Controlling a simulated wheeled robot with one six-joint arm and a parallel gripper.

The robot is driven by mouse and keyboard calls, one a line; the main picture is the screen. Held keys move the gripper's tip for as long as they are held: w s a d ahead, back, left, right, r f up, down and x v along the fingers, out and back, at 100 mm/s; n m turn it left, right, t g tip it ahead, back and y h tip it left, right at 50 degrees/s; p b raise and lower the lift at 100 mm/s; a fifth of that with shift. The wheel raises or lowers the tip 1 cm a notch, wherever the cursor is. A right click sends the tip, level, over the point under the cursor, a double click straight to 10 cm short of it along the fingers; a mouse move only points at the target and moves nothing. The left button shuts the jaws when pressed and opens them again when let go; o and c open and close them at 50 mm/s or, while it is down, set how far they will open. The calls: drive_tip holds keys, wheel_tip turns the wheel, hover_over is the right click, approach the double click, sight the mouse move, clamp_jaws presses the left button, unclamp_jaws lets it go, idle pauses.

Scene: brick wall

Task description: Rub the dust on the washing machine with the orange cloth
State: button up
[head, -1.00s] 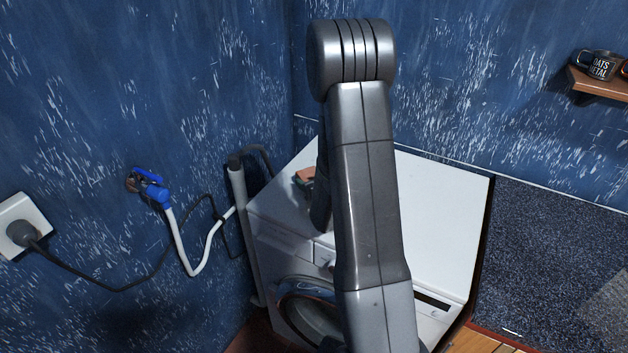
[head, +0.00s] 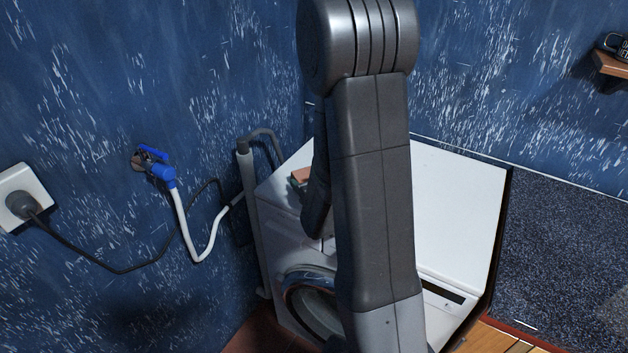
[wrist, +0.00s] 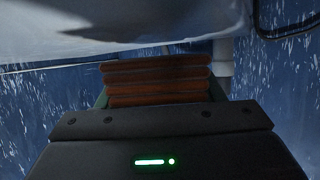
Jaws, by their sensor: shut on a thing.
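The washing machine (head: 463,205) is white and stands in the corner, partly hidden behind my arm in the head view. Its white surface (wrist: 60,45) fills the top of the wrist view, with a dark shadow on it. The orange cloth (wrist: 157,72) is folded in layers between the jaws of my gripper (wrist: 157,92), which is shut on it. In the head view a small part of the cloth (head: 301,174) shows at the left of the machine's top. I cannot tell whether it touches the surface. No dust can be made out on the visible part of the top.
A grey standing pipe (head: 248,205) and a white hose (head: 183,228) with a blue tap (head: 157,170) are left of the machine. A wall socket (head: 22,197) is at far left. A shelf (head: 612,68) with a mug is at upper right. Dark carpet lies to the right.

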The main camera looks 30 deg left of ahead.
drive_tip(key=shift+s+a+r+b, duration=0.1)
drive_tip(key=shift+s+b, duration=0.3)
drive_tip(key=shift+s, duration=0.5)
drive_tip(key=shift+s+a+r+b, duration=0.1)
drive_tip(key=shift+s+b, duration=0.3)
drive_tip(key=shift+s, duration=0.5)
drive_tip(key=shift+d+b, duration=0.45)
drive_tip(key=shift+d, duration=0.6)
drive_tip(key=shift+w+d+r+b, duration=0.15)
drive_tip(key=shift+w+b, duration=0.15)
drive_tip(key=shift+w, duration=1.15)
drive_tip(key=shift+w+d+r+b, duration=0.1)
drive_tip(key=shift+w+b, duration=0.15)
drive_tip(key=shift+w, duration=1.2)
drive_tip(key=shift+w+d+r+p, duration=0.15)
drive_tip(key=shift+w+p, duration=0.2)
drive_tip(key=shift+w, duration=2.15)
drive_tip(key=shift+d+r, duration=0.1)
drive_tip(key=shift+d, duration=0.9)
drive_tip(key=shift+s+a, duration=0.1)
drive_tip(key=shift+s, duration=0.45)
drive_tip(key=shift+s+a+r+b, duration=0.1)
drive_tip(key=shift+s+b, duration=0.7)
drive_tip(key=shift+s, duration=0.9)
drive_tip(key=shift+s+a+r+b, duration=0.15)
drive_tip(key=shift+s+b, duration=0.7)
drive_tip(key=shift+s, duration=0.8)
drive_tip(key=shift+s+a+r+b, duration=0.1)
drive_tip(key=shift+s+b, duration=0.7)
drive_tip(key=shift+s, duration=0.9)
